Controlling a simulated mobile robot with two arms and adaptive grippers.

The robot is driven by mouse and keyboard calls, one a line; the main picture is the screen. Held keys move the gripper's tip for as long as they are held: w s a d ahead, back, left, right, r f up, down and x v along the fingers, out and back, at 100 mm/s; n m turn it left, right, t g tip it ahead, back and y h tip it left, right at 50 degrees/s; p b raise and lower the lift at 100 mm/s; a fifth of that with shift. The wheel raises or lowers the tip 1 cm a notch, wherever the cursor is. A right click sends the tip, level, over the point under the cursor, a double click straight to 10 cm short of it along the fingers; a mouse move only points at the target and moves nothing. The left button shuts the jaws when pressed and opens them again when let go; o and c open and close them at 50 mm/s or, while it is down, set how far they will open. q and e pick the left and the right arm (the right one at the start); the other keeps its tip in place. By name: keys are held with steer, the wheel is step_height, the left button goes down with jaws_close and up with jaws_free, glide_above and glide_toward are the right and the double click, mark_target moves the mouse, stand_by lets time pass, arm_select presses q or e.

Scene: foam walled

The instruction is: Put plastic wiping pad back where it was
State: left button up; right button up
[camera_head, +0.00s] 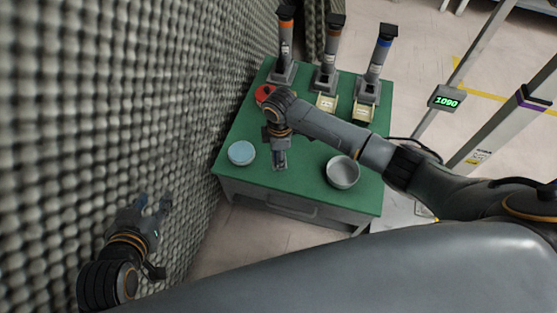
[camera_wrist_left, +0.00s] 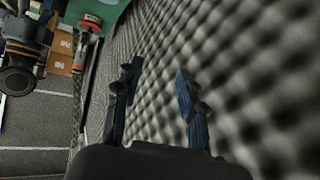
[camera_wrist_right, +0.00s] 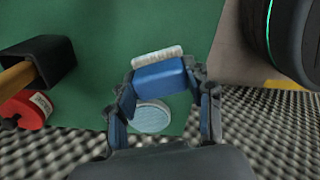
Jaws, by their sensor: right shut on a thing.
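My right gripper (camera_wrist_right: 158,92) is shut on a blue block with a white, bristly-looking edge, which I take to be the plastic wiping pad (camera_wrist_right: 160,75). It is over the green table (camera_head: 315,180); I cannot tell whether the pad touches the surface. In the head view the right gripper (camera_head: 280,160) points down and mostly hides the pad. A light blue round disc (camera_head: 240,153) lies to its left, and shows beyond the pad in the right wrist view (camera_wrist_right: 152,117). My left gripper (camera_head: 153,202) is open and empty beside the foam wall; its parted fingers (camera_wrist_left: 157,85) show in the left wrist view.
A grey bowl (camera_head: 343,172) stands right of the right gripper. A red round object (camera_head: 265,93) and several upright dispensers (camera_head: 325,60) stand at the back, with small yellow boxes (camera_head: 326,103). The foam wall (camera_head: 110,100) borders the left. A display reads 1090 (camera_head: 446,100).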

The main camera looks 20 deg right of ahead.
steer(key=shift+w+f, duration=0.15)
steer(key=shift+f, duration=0.05)
steer(key=f+b, duration=0.2)
steer(key=f, duration=0.1)
steer(key=shift+w+f, duration=0.2)
steer(key=shift+f, duration=0.05)
steer(key=o, duration=1.3)
steer(key=shift+f, duration=0.1)
arm_select(q)
steer(key=w+d+r+t+h, duration=0.1)
steer(key=w+r+t, duration=0.3)
steer(key=r, duration=0.5)
steer(key=shift+w+d+t+h, duration=0.4)
steer(key=shift+d+t, duration=0.4)
steer(key=shift+t, duration=0.3)
arm_select(e)
steer(key=shift+o, duration=0.2)
arm_select(q)
steer(key=shift+r, duration=0.15)
